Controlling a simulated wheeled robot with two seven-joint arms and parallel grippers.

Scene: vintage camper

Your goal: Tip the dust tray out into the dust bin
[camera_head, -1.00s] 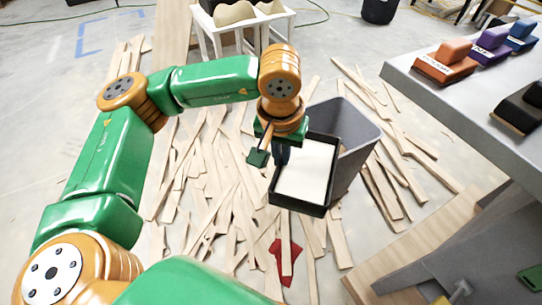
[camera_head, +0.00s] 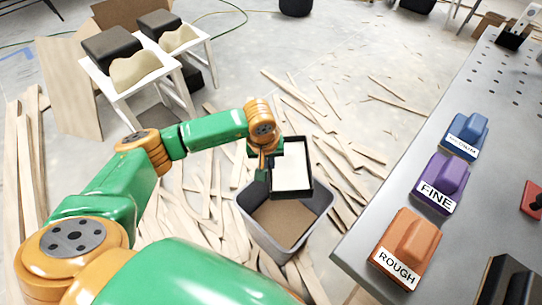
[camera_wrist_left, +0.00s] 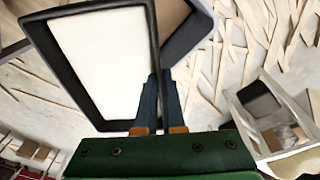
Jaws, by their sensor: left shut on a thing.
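The dust tray (camera_head: 292,194) is a shallow black-rimmed tray with a pale, flat inside; whether that is dust or its floor I cannot tell. My left gripper (camera_head: 269,168) is shut on its left edge in the head view. The tray overlaps the far part of the dust bin (camera_head: 321,198), a grey open bin with a brown inside; the height between them is unclear. In the left wrist view, the gripper's dark fingers (camera_wrist_left: 158,105) are at the rim of the tray (camera_wrist_left: 70,85), with part of the bin (camera_wrist_left: 190,35) behind it. My right gripper is not in view.
A grey workbench (camera_head: 385,180) on the right carries sanding blocks in blue (camera_head: 465,135), purple (camera_head: 438,183) and orange (camera_head: 405,248). Loose wood strips (camera_head: 340,150) litter the floor around the bin. White stands (camera_head: 150,85) with dark and beige pieces stand at upper left.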

